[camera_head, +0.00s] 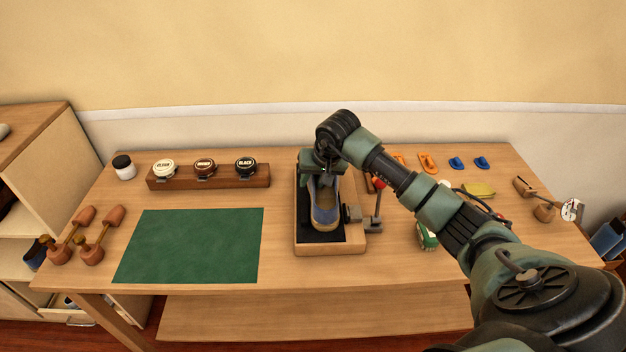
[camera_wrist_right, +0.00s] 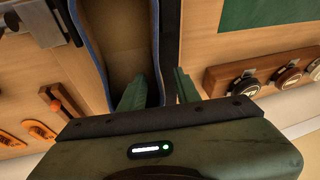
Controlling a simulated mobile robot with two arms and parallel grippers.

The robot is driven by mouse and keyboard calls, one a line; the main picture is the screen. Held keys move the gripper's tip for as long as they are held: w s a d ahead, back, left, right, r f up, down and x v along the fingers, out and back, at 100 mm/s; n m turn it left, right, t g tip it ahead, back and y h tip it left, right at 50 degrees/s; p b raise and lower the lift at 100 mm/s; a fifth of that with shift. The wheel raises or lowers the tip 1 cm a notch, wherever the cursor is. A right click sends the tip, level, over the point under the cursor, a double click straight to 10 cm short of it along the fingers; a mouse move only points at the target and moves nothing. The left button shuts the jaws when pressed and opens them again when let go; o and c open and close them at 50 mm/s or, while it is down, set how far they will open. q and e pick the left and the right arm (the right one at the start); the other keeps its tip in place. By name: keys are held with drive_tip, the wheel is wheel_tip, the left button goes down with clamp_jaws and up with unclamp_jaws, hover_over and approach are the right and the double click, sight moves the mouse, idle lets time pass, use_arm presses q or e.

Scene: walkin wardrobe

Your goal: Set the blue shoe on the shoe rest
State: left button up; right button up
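The blue shoe (camera_head: 325,205) lies in the shoe rest (camera_head: 331,249), a wooden box with a dark pad, its opening facing up. Its blue-edged opening also shows in the right wrist view (camera_wrist_right: 118,42). My right gripper (camera_head: 319,180) is over the far end of the shoe. In the right wrist view my fingers (camera_wrist_right: 160,85) stand apart, one inside the shoe opening and one outside its side wall, with a gap beside the wall. The far end of the shoe is partly hidden by my gripper. My left gripper is not in view.
A green mat (camera_head: 190,246) lies left of the shoe rest. A wooden holder with polish tins (camera_head: 205,167) stands behind it. A grey clamp (camera_head: 353,213) sits at the rest's right side. Wooden shoe trees (camera_head: 91,250) lie at the left; small tools lie at the right.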

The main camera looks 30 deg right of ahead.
drive_tip(key=shift+r, duration=0.1)
drive_tip(key=b+v, duration=0.1)
drive_tip(key=v, duration=1.1)
drive_tip(key=shift+b, duration=0.35)
